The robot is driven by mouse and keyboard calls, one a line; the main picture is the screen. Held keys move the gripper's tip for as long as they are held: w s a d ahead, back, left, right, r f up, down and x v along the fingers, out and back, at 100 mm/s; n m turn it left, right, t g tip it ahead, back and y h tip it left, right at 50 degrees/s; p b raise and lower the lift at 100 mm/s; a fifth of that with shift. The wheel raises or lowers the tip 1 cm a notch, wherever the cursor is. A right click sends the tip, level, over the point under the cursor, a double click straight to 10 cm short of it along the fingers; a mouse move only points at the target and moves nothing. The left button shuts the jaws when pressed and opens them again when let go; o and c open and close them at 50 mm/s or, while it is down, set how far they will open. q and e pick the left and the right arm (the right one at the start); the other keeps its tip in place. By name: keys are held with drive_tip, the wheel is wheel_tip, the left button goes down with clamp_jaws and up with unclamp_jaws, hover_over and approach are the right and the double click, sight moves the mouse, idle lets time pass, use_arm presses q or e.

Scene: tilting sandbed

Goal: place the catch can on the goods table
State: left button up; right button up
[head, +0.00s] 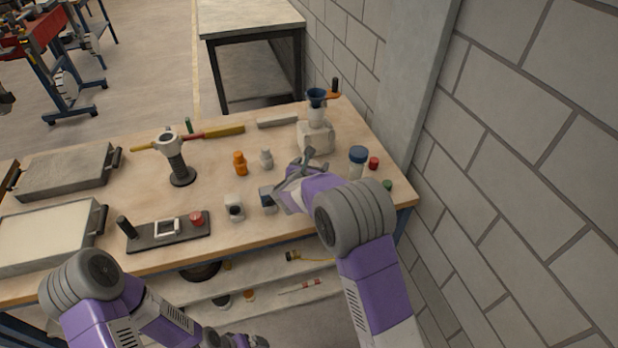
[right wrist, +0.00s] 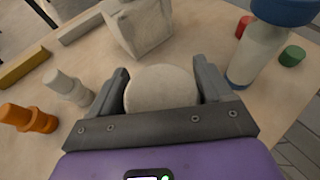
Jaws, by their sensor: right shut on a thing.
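My right gripper (head: 291,176) is over the right part of the wooden workbench (head: 215,160). It is shut on a pale, round-topped thing (right wrist: 160,88), which shows between the fingers in the right wrist view. This looks like the catch can, but only its top shows. In the head view the gripper and arm mostly hide it, and I cannot tell whether it touches the bench. A grey-topped table (head: 250,17) at the back, bare on top, may be the goods table.
A funnel stand (head: 316,138) is beyond the right gripper, and a blue-lidded jar (head: 357,160) is to its right. Orange (head: 240,163) and grey (head: 266,158) bottles stand to its left. A block wall (head: 530,150) bounds the right side.

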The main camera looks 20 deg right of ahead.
wheel_tip(320, 180, down, 5)
drive_tip(key=shift+r+b, duration=0.2)
drive_tip(key=shift+b, duration=0.5)
drive_tip(key=shift+r, duration=0.1)
drive_tip(key=shift+f, duration=0.2)
drive_tip(key=o, duration=1.2)
drive_tip(key=shift+c, duration=0.2)
drive_tip(key=shift+r, duration=0.1)
